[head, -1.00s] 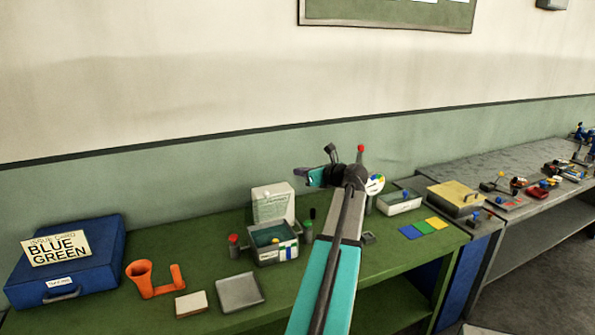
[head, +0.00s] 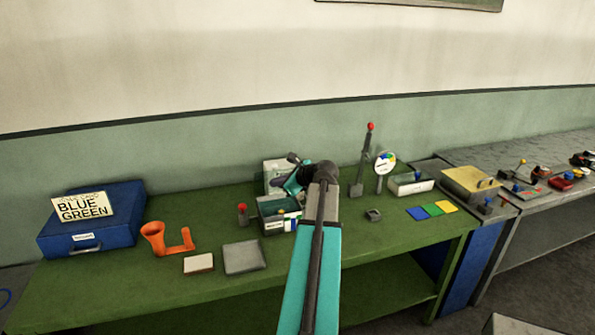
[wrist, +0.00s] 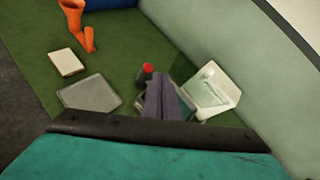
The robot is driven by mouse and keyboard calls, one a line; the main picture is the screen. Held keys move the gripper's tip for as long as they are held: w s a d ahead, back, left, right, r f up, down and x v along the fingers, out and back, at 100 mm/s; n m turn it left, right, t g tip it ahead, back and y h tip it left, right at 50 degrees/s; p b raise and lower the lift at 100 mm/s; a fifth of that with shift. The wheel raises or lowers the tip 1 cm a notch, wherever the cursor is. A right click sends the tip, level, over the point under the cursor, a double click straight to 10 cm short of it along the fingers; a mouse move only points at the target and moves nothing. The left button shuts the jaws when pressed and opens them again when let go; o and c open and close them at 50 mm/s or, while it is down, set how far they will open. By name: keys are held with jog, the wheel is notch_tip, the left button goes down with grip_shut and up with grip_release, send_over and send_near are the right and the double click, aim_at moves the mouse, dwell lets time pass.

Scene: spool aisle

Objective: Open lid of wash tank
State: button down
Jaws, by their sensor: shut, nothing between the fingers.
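No label in view reads wash tank. A grey box (head: 268,226) with a teal inside and coloured labels stands on the green bench, partly behind my arm. A pale upright panel with green print (head: 275,166) stands right behind it; it also shows in the wrist view (wrist: 222,90). I cannot tell whether it is the box's raised lid. A yellow-lidded box (head: 468,182) with a handle stands farther right. My gripper (head: 279,184) is shut and empty, above the grey box and in front of the panel. In the wrist view its fingers (wrist: 160,100) hide much of the box.
A red-capped bottle (head: 242,214) stands just left of the grey box. Farther left are an orange holder (head: 155,238), a grey tray (head: 244,257), a pale block (head: 198,264) and a blue case (head: 95,228) with a card. A red-tipped rod (head: 366,155) stands to the right.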

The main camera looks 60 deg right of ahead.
jog(key=w+a+f+n+g+y, duration=0.1)
jog(key=w+a+f+n+y, duration=0.1)
jog(key=w+a+f+n, duration=0.5)
jog(key=w+a+f+n+g+y, duration=0.15)
jog(key=w+a+f, duration=0.25)
jog(key=a, duration=0.6)
jog(key=w+a+f+n+g+y, duration=0.1)
jog(key=w+a+f+n, duration=0.4)
jog(key=a, duration=0.4)
jog(key=a+f+n+g, duration=0.2)
jog(key=a+f+n, duration=0.25)
jog(key=a, duration=0.45)
jog(key=a+f+n+g, duration=0.2)
jog(key=a+f+n, duration=0.25)
jog(key=a, duration=0.55)
jog(key=a+f+n+g, duration=0.2)
jog(key=a+f+n, duration=0.25)
jog(key=a, duration=0.45)
jog(key=s+a+f+n+g+b, duration=0.25)
jog(key=s+a+f+n, duration=0.45)
jog(key=s+a+f, duration=0.5)
jog(key=s+f+n+g+h+b, duration=0.1)
jog(key=s+f+g+b, duration=0.4)
jog(key=s+f, duration=1.5)
jog(key=shift+s+a+f+n+b, duration=0.3)
jog(key=shift+s+b, duration=0.15)
jog(key=shift+s, duration=0.05)
jog(key=shift+s, duration=0.15)
